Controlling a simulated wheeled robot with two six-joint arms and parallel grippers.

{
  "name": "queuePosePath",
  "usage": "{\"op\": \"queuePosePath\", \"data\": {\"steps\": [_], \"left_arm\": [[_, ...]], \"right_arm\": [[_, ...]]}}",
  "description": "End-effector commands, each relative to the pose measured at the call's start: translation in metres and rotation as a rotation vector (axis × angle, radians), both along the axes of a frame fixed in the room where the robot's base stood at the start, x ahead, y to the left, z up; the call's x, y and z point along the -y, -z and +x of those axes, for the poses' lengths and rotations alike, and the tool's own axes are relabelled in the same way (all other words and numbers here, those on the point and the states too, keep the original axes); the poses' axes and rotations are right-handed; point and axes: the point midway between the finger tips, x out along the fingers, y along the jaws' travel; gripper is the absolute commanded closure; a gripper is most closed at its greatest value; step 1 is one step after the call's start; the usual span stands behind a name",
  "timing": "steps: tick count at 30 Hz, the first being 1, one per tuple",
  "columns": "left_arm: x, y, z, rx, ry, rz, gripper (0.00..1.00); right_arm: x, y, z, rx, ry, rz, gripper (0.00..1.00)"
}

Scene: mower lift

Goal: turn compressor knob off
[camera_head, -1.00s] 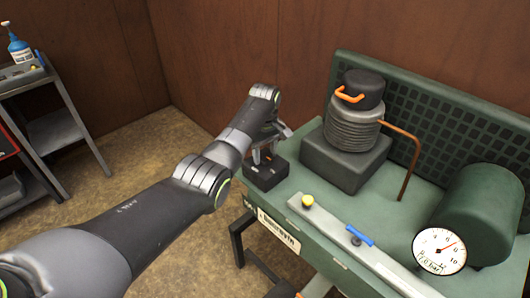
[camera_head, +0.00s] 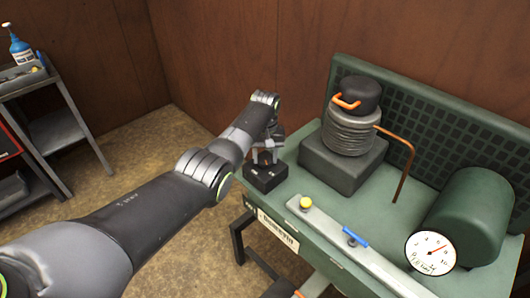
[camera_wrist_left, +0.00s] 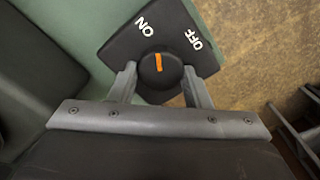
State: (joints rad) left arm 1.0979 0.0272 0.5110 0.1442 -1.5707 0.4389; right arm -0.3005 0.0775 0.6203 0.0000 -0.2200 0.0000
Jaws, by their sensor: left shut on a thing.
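The black compressor switch box (camera_head: 266,181) sits at the near left corner of the green compressor bench. In the left wrist view, its round black knob (camera_wrist_left: 160,78) has an orange mark (camera_wrist_left: 158,62). The mark points up in the picture, between the white ON label at upper left and the OFF label at upper right. My left gripper (camera_head: 265,157) is over the box, with its fingers (camera_wrist_left: 160,82) on both sides of the knob, shut on it. In the head view the fingers largely hide the knob.
The pump block (camera_head: 342,162) with its ribbed cylinder stands right of the box. A copper pipe (camera_head: 404,165), green tank (camera_head: 479,225) and pressure gauge (camera_head: 431,252) are farther right. A rail (camera_head: 325,230) with yellow and blue fittings runs along the front. A cart (camera_head: 50,90) stands far left.

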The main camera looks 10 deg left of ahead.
Motion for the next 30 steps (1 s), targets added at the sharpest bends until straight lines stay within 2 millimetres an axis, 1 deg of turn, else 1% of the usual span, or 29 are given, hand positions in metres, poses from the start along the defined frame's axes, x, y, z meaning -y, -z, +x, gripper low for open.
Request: {"op": "queuePosePath", "data": {"steps": [1,6,21,30], "left_arm": [[0.001,-0.003,0.0,0.001,0.043,0.0,0.79],[0.001,-0.003,0.001,0.001,0.205,-0.001,0.79],[0.003,-0.002,0.001,0.004,0.674,-0.001,0.79],[0.004,-0.002,0.001,0.005,0.895,0.0,0.79]], "right_arm": [[0.0,-0.004,0.0,0.0,0.0,0.0,0.64],[0.001,-0.009,0.0,0.0,0.0,-0.001,0.64],[0.003,-0.019,0.0,0.0,-0.002,-0.004,0.64],[0.003,-0.022,0.0,0.0,-0.002,-0.004,0.64]]}}
